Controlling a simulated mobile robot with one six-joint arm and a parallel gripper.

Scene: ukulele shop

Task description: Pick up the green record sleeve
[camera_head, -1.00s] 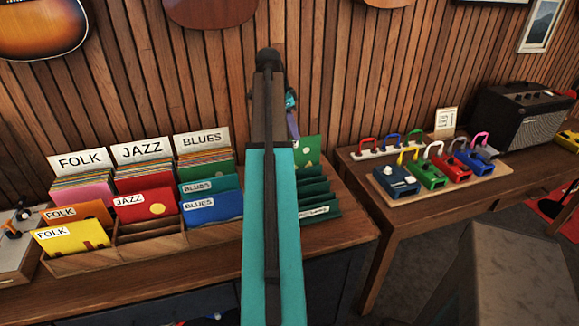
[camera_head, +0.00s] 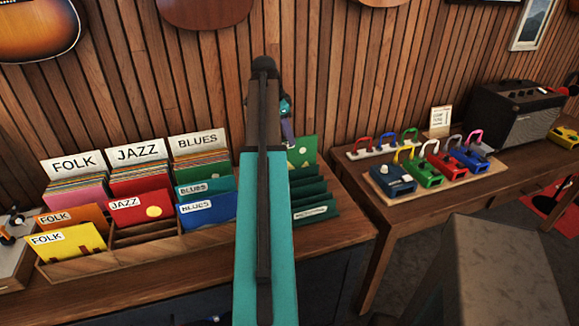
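The green record sleeve (camera_head: 303,151) has pale dots on it. It stands upright at the back of a dark green slotted rack (camera_head: 318,212), just right of my arm in the head view, and its left part is hidden by the arm. My gripper (camera_head: 288,128) is mostly hidden behind my own arm. Only a small teal and purplish part shows, close to the upper left of the sleeve in the picture. I cannot tell whether it touches the sleeve or whether its fingers are open.
Wooden record bins (camera_head: 150,252) marked FOLK, JAZZ and BLUES stand left of my arm. A grey block (camera_head: 505,270) stands at the lower right.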

